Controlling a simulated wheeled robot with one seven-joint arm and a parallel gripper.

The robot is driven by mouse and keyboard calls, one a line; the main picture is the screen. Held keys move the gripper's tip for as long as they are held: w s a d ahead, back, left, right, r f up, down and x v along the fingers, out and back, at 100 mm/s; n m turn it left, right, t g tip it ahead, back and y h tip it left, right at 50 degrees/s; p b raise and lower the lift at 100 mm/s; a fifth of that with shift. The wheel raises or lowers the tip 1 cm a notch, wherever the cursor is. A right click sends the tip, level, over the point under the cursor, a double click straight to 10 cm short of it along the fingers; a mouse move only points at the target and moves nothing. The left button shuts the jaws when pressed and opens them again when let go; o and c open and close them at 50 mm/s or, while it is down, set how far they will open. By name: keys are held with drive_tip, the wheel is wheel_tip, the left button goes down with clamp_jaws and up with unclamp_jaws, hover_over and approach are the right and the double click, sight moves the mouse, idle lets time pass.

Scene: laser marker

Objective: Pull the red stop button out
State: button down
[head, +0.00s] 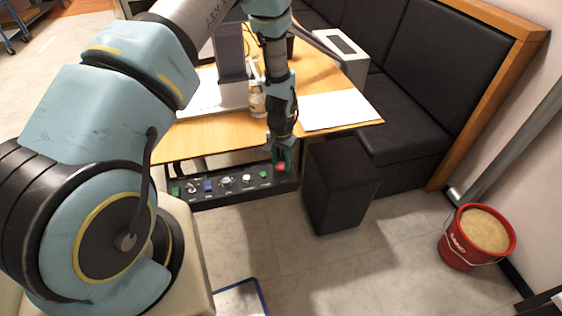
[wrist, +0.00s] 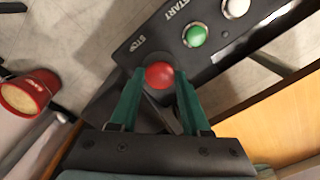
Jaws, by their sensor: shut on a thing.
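The red stop button (head: 281,167) sits at the right end of the black control panel (head: 225,199). In the wrist view the round red button (wrist: 159,75) lies between the two green fingers of my gripper (wrist: 158,82), by the printed word STOP. The fingers are shut on the button, one on each side of its head. In the head view my gripper (head: 283,155) points down at the panel's right end and partly covers the button. The button's stem is hidden, so I cannot tell how far out it stands.
A green button (wrist: 195,35) and a white one (wrist: 236,8) sit farther along the panel. The wooden table (head: 225,126) is just behind the panel. A black stool (head: 340,185) stands close to its right. A red sand bucket (head: 468,252) stands at the far right.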

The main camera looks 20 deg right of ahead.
sight(281, 165)
drive_tip(key=shift+r, duration=0.55)
drive_tip(key=shift+c, duration=1.8)
unclamp_jaws()
drive_tip(key=shift+r, duration=0.1)
wheel_tip(281, 165, up, 11)
drive_tip(key=b, duration=0.3)
drive_tip(key=shift+f, duration=0.2)
